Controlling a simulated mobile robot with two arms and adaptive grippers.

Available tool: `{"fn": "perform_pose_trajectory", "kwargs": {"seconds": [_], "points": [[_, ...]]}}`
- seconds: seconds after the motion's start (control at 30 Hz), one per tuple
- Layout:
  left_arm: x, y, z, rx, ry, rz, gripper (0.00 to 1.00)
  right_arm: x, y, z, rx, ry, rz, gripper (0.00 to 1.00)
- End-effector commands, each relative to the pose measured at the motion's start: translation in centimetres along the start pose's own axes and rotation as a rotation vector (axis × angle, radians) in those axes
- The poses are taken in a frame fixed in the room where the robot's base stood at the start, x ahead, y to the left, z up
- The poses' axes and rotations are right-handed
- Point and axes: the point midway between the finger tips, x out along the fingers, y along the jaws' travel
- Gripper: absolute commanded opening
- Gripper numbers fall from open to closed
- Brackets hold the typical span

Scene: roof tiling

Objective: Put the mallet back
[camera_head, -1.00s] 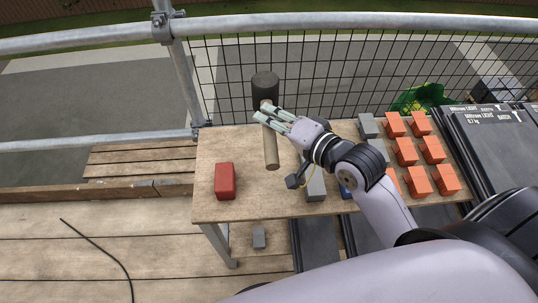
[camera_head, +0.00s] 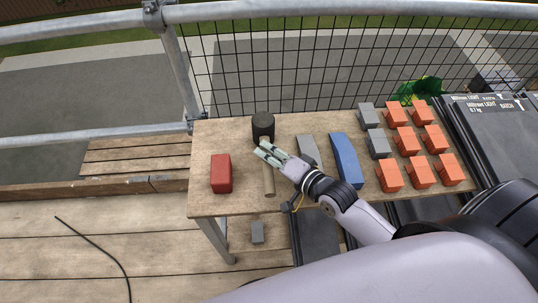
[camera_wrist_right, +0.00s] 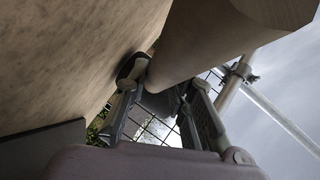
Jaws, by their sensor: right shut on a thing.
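The mallet has a black head (camera_head: 263,127) and a wooden handle (camera_head: 268,181). In the head view it lies at, or just above, the wooden table (camera_head: 215,140), its head toward the far edge and its handle toward me. My right gripper (camera_head: 262,152) is shut on the handle just below the head. In the right wrist view the handle (camera_wrist_right: 205,45) runs between the fingers (camera_wrist_right: 160,105), close beside the table surface (camera_wrist_right: 60,50). I cannot tell whether the mallet touches the table. My left gripper is not in view.
A red block (camera_head: 221,174) stands left of the mallet. A grey block (camera_head: 309,152) and a blue block (camera_head: 346,160) lie to its right. Several orange blocks (camera_head: 407,140) and grey blocks (camera_head: 378,144) fill the right side. A mesh fence (camera_head: 300,75) stands behind the table.

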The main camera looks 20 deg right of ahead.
Motion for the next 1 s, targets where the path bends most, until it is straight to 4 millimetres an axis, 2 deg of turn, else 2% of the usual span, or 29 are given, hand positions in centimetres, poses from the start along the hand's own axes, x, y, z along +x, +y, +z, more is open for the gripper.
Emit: {"fn": "perform_pose_trajectory", "kwargs": {"seconds": [0.43,0.47,0.5,0.77,1.0], "points": [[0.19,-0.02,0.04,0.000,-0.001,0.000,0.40,0.28,0.53,0.18,-0.001,0.004,-0.008,0.00],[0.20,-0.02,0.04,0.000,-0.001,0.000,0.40,0.27,0.82,0.34,0.000,0.000,-0.001,0.23],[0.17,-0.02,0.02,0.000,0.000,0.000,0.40,0.26,0.77,0.32,0.000,0.000,-0.002,0.26],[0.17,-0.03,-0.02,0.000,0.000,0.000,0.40,0.25,0.76,0.31,0.000,0.000,-0.002,0.43],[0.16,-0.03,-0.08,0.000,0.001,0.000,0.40,0.25,0.75,0.31,0.001,0.000,-0.001,0.43]]}}
